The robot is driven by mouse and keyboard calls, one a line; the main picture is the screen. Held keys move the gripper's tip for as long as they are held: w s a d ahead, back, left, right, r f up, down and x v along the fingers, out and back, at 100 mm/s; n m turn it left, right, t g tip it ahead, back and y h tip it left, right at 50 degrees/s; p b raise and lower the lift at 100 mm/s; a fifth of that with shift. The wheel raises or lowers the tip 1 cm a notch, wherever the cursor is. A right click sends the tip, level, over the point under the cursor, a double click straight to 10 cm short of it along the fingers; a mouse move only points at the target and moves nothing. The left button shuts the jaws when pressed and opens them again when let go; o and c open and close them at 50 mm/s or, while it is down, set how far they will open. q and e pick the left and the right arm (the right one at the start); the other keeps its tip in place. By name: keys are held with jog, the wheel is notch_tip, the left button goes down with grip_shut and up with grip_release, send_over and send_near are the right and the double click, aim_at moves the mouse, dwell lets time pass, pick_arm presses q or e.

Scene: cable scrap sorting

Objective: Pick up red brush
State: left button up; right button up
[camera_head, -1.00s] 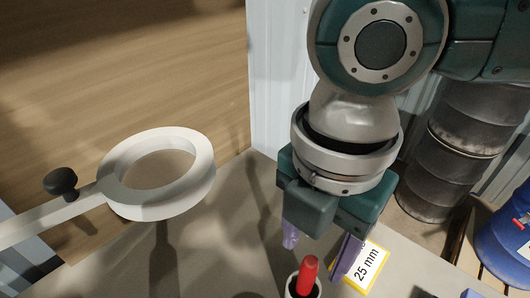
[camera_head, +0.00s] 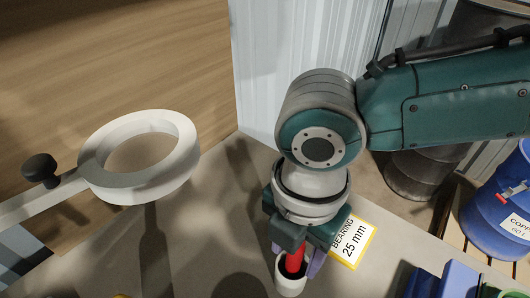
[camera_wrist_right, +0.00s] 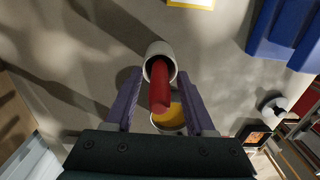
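The red brush (camera_head: 295,261) stands upright in a small white cup (camera_head: 289,286) at the bottom of the head view. My right gripper (camera_head: 297,256) is over the cup, pointing down, with its purple fingers on either side of the brush. In the right wrist view the red brush (camera_wrist_right: 160,86) lies between the two open fingers (camera_wrist_right: 157,98), with a gap visible on each side. The white cup (camera_wrist_right: 160,49) shows beyond it. The brush's lower end is hidden inside the cup. My left gripper is not in view.
A white ring on a stand (camera_head: 184,170) is at the left. A yellow-edged "BEARING 25 mm" card (camera_head: 353,243) lies right of the cup. Blue bins (camera_head: 459,281) are at the lower right; a blue drum (camera_head: 500,215) stands beyond. A container with yellow contents (camera_wrist_right: 169,119) is near the brush.

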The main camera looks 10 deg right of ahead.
grip_shut()
jog(key=shift+r, duration=0.1)
dwell(0.5)
notch_tip(320, 180, up, 20)
jog(key=p, duration=0.1)
dwell(0.4)
